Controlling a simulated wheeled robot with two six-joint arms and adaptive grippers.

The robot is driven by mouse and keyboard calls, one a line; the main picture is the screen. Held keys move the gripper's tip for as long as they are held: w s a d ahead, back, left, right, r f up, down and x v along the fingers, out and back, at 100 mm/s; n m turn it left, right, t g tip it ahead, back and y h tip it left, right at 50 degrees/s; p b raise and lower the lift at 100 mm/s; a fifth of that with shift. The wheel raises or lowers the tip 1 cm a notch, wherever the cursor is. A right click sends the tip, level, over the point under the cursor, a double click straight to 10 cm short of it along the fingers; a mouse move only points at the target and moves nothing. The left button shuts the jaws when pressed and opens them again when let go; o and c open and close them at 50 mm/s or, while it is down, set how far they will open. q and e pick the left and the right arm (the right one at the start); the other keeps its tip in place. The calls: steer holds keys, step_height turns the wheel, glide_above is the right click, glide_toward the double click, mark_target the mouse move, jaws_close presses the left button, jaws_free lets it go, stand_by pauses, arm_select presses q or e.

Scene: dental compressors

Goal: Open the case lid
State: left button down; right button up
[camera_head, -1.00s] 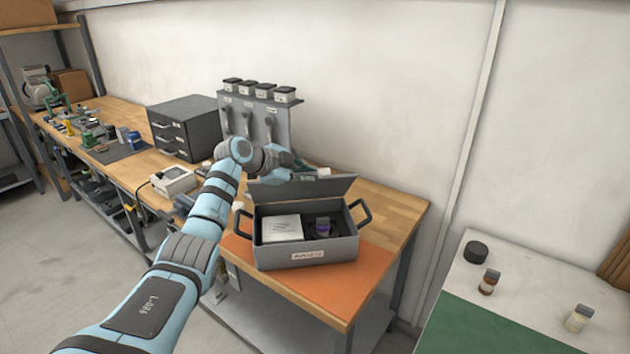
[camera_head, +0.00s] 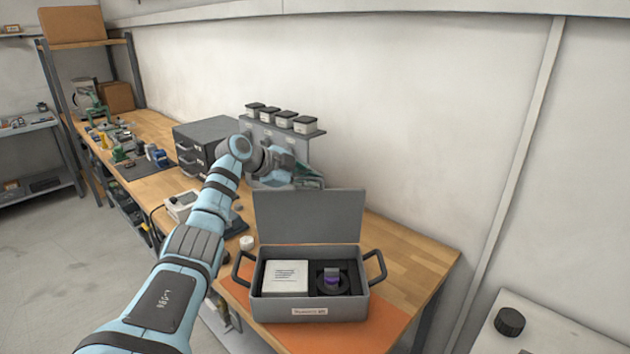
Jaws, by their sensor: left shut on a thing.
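The grey case (camera_head: 308,309) sits on an orange mat (camera_head: 388,324) at the front end of the wooden bench. Its lid (camera_head: 309,218) stands raised, close to upright, at the back of the case. Inside lie a white box (camera_head: 285,277) and a dark round holder with a purple-banded item (camera_head: 332,277). My left arm reaches in from the left, and my left gripper (camera_head: 303,180) is at the lid's top edge, shut on the lid. Its fingertips are partly hidden behind the lid. My right gripper is not in view.
A dark drawer unit (camera_head: 205,146) and a grey rack with several jars (camera_head: 285,122) stand behind my arm. A small white device (camera_head: 181,206) and a small white cup (camera_head: 246,243) are left of the case. The bench right of the case (camera_head: 411,246) is clear.

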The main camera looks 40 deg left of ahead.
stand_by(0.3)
arm_select(q)
steer(key=c, duration=1.7)
jaws_free()
steer(key=shift+s+a+r, duration=0.1)
steer(key=shift+s, duration=0.05)
steer(key=v, duration=1.1)
steer(key=shift+s+r, duration=0.25)
steer(key=shift+s, duration=0.05)
steer(key=shift+w, duration=0.1)
